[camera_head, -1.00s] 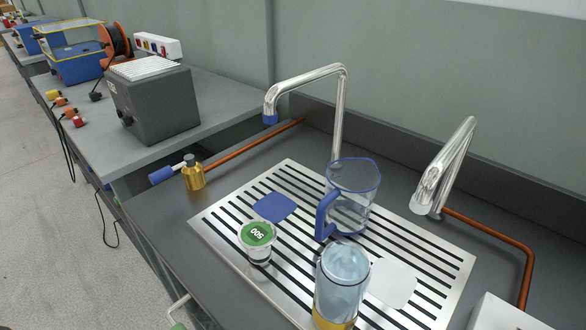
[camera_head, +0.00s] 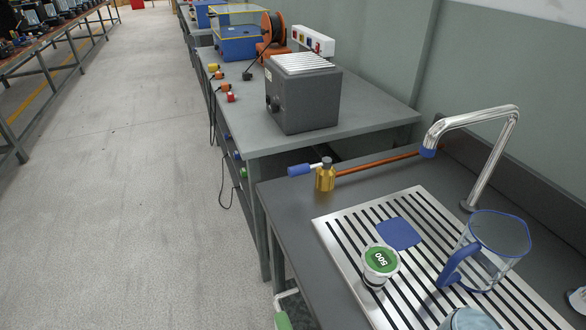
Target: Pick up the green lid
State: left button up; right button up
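The green lid (camera_head: 380,260), marked 500, sits on top of a small white cup (camera_head: 373,279). The cup stands on the slotted metal drain grate (camera_head: 333,229) at the lower right of the head view. Neither of my grippers shows in this view.
A clear jug with a blue rim and handle (camera_head: 489,262) stands right of the cup, and a blue pad (camera_head: 399,233) lies behind it. A second vessel (camera_head: 468,320) is cut off below. A chrome tap (camera_head: 487,165) and a brass canister (camera_head: 325,177) stand nearby. Open floor (camera_head: 150,210) lies left.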

aim_at(382, 260)
jog(key=u, duration=0.45)
jog(key=l+u, duration=0.15)
jog(key=u, duration=0.8)
jog(key=l+u, duration=0.1)
jog(key=u, duration=0.4)
jog(key=k+u, duration=0.1)
jog(key=u, duration=0.35)
jog(key=k+l+u, duration=0.15)
jog(key=u, duration=0.15)
jog(key=k+l+u, duration=0.2)
jog(key=u, duration=0.15)
jog(key=k+z, duration=0.15)
jog(key=z, duration=0.25)
jog(key=k+l+z, duration=0.1)
jog(key=z, duration=0.35)
jog(key=k+l+z, duration=0.1)
jog(key=z, duration=0.3)
